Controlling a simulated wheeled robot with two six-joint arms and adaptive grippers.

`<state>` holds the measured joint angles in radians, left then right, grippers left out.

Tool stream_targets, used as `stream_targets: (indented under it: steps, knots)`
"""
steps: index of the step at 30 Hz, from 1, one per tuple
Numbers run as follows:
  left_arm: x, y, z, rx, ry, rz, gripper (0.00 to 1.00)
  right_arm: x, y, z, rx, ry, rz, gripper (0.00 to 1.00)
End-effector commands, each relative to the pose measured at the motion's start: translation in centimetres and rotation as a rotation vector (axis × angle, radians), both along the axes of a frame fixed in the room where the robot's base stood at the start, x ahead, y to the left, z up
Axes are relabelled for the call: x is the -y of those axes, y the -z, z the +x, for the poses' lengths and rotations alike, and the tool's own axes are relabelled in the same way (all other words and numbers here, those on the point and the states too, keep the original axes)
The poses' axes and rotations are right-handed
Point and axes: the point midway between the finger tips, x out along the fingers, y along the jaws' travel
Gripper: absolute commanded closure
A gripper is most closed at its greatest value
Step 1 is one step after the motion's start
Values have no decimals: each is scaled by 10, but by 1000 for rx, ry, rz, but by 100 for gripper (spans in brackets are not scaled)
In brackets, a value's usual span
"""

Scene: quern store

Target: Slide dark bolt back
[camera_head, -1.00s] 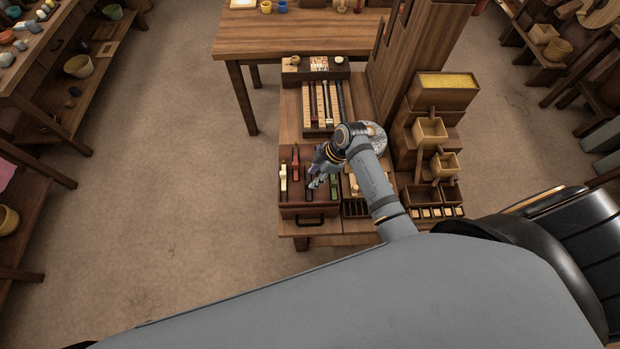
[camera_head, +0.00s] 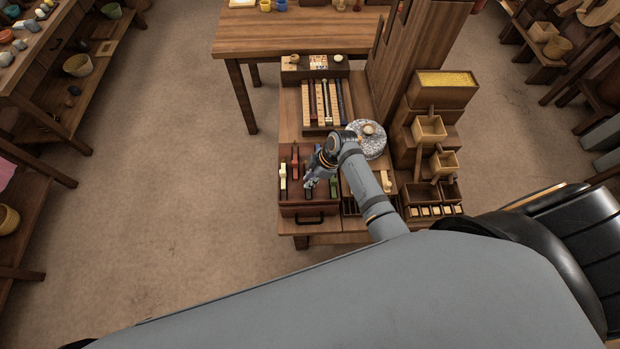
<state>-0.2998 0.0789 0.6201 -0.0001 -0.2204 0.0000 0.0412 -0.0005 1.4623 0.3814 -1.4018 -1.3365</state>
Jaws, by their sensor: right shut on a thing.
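A reddish-brown box (camera_head: 292,209) with a dark front handle stands at the front left of the low bench. Coloured bolts lie in slots on its top: a cream bolt (camera_head: 283,178), a red bolt (camera_head: 295,160), a dark bolt (camera_head: 308,195) and a green bolt (camera_head: 333,183). My right gripper (camera_head: 310,184) reaches down over the box top from the right and is shut on the dark bolt, hiding part of it. My left gripper is not in view.
A round speckled stone (camera_head: 371,146) with a knob sits right of my right wrist. Behind the box is a rack of rods (camera_head: 323,102). Stepped wooden trays (camera_head: 429,130) stand at the right. The floor to the left is clear.

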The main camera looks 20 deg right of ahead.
Motion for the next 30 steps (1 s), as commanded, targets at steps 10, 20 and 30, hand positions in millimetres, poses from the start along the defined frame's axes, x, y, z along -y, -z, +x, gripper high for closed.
stream_targets:
  steps: [10, 20, 30]
  knots:
    - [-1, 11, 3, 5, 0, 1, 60, 5, 4, 18, 2, 0, -1, 100]
    - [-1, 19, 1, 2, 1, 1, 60, 13, 0, 44, 4, 2, -1, 100]
    - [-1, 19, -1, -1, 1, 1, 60, 13, -1, 44, 5, 1, -1, 62]
